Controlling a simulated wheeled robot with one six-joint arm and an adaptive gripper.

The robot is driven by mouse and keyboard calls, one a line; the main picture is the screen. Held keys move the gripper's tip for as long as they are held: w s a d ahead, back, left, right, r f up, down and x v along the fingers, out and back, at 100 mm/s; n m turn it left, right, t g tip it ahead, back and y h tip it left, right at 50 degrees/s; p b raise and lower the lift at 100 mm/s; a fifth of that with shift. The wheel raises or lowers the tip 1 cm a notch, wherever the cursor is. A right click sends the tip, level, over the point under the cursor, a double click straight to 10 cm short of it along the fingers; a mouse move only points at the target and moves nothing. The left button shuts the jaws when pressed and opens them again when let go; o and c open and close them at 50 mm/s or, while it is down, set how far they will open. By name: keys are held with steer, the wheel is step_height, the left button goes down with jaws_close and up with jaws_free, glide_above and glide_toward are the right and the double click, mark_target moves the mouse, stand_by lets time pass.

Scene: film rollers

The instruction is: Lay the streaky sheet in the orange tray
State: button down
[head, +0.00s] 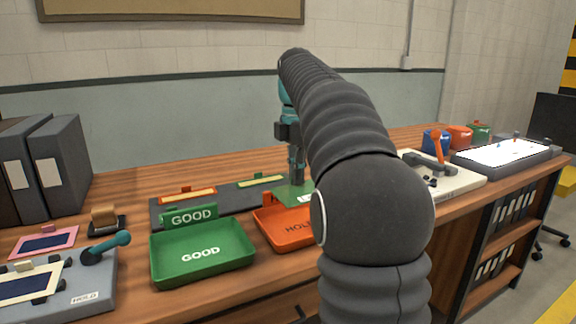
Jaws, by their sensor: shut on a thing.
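The orange tray (268,229), marked HOLD, sits on the bench right of the green tray; my arm hides its right part. My gripper (296,179) points down behind the orange tray's far edge. It is shut on a green-edged sheet (287,192) with a pale patch, partly hidden by my arm. Its surface is too small to make out streaks. I cannot tell how high the sheet is above the bench or whether it overlaps the tray.
The green tray (203,273), marked GOOD, stands empty at the left. A grey HOLD fixture (92,284) and a pink-framed card (44,241) are far left. A cream fixture (452,178) and a lit panel (500,153) stand right.

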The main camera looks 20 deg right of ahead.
mark_target(296, 222)
steer(key=shift+f+b, duration=2.2)
steer(key=shift+f, duration=2.3)
steer(key=c, duration=0.7)
jaws_free()
steer(key=shift+c, duration=0.2)
steer(key=shift+r+p, duration=2.3)
steer(key=shift+r, duration=1.7)
